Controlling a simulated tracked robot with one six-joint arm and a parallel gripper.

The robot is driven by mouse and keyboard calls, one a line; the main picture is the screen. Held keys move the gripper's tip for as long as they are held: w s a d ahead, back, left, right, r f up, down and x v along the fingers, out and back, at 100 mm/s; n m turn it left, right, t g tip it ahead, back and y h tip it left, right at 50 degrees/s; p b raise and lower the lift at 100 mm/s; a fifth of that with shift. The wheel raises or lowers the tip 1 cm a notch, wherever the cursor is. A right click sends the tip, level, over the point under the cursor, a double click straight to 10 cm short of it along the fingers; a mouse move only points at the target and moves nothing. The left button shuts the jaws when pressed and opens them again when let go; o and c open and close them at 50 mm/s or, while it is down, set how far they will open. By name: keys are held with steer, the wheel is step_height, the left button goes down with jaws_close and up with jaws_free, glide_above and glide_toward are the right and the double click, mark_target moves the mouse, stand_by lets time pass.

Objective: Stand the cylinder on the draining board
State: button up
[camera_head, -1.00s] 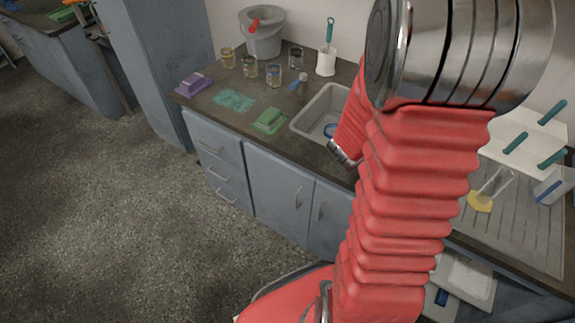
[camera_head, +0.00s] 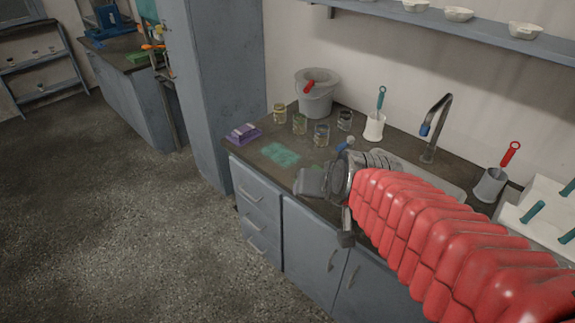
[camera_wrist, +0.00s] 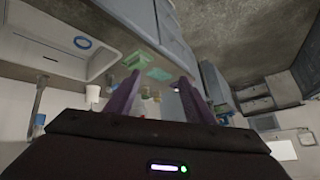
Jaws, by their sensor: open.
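My gripper (camera_head: 328,210) is over the front edge of the worktop, left of the sink, with its jaws apart. The wrist view, which is upside down, shows its two purple fingers (camera_wrist: 160,88) spread with nothing between them. I cannot see a measuring cylinder or the ridged draining board in the current views; the right end of the counter is hidden by my red arm or out of the picture.
The sink (camera_head: 430,178) is partly behind my arm; it also shows in the wrist view (camera_wrist: 48,62). Several jars (camera_head: 299,123), a bucket (camera_head: 316,103), a brush holder (camera_head: 374,127) and a tap (camera_head: 434,128) stand behind. A purple box (camera_head: 243,133) sits left. A white rack (camera_head: 520,208) is at right.

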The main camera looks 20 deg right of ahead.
steer(key=s+a+r+n+g, duration=0.2)
steer(key=s+a+n, duration=0.1)
steer(key=s, duration=0.8)
steer(key=shift+s+a+n+g, duration=0.25)
steer(key=shift+s+n+g, duration=0.05)
steer(key=shift+s+n, duration=0.1)
stand_by(0.4)
